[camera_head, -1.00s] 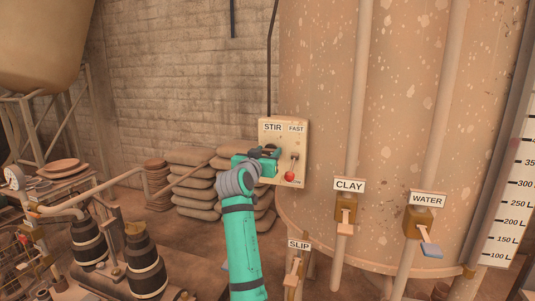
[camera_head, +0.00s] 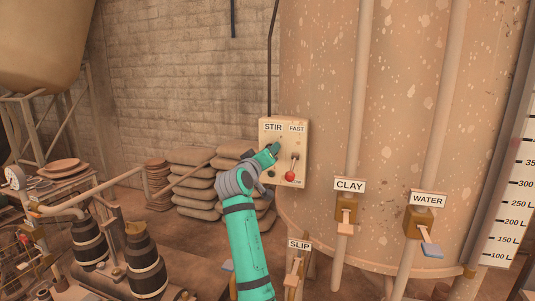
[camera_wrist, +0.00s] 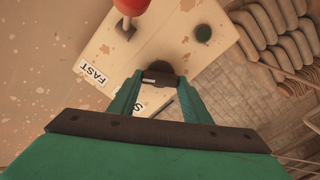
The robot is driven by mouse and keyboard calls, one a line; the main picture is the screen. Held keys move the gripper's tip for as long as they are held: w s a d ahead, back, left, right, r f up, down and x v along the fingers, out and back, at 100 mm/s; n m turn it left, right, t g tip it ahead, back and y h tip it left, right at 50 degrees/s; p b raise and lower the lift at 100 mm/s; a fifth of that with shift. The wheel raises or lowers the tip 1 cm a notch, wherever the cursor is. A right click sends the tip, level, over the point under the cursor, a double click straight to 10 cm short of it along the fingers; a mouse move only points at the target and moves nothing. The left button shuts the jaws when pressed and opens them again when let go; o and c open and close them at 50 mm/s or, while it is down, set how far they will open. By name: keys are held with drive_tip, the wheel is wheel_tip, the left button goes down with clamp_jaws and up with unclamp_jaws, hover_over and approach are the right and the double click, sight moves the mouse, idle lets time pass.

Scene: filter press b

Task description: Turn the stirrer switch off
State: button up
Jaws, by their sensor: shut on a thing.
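The cream control panel (camera_head: 300,152) is fixed at the left side of the big tank and carries a STIR label (camera_head: 273,127) and a FAST label (camera_head: 297,128). My gripper (camera_head: 274,148) is at the panel just below the STIR label, tilted upward. In the wrist view, my gripper (camera_wrist: 160,76) is shut on the small dark stirrer switch (camera_wrist: 158,81), between its fingertips. The switch is mostly hidden by the jaws, so its exact position is hard to tell. The STIR label (camera_wrist: 155,99) is partly covered by the fingers in the wrist view.
A red-knobbed lever (camera_head: 290,175) is beside the gripper under FAST; its red knob (camera_wrist: 130,6) is close in the wrist view. A green button (camera_wrist: 203,33) is on the panel. CLAY (camera_head: 346,208) and WATER (camera_head: 425,220) valves are right, stacked sacks (camera_head: 195,180) left.

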drive_tip(key=n, duration=1)
drive_tip(key=shift+a+f+n, duration=0.1)
drive_tip(key=shift+f+n, duration=0.15)
drive_tip(key=shift+n, duration=0.05)
idle(0.4)
drive_tip(key=o, duration=1)
drive_tip(key=shift+o, duration=0.2)
drive_tip(key=v, duration=1)
drive_tip(key=shift+s, duration=0.4)
drive_tip(key=shift+w, duration=0.1)
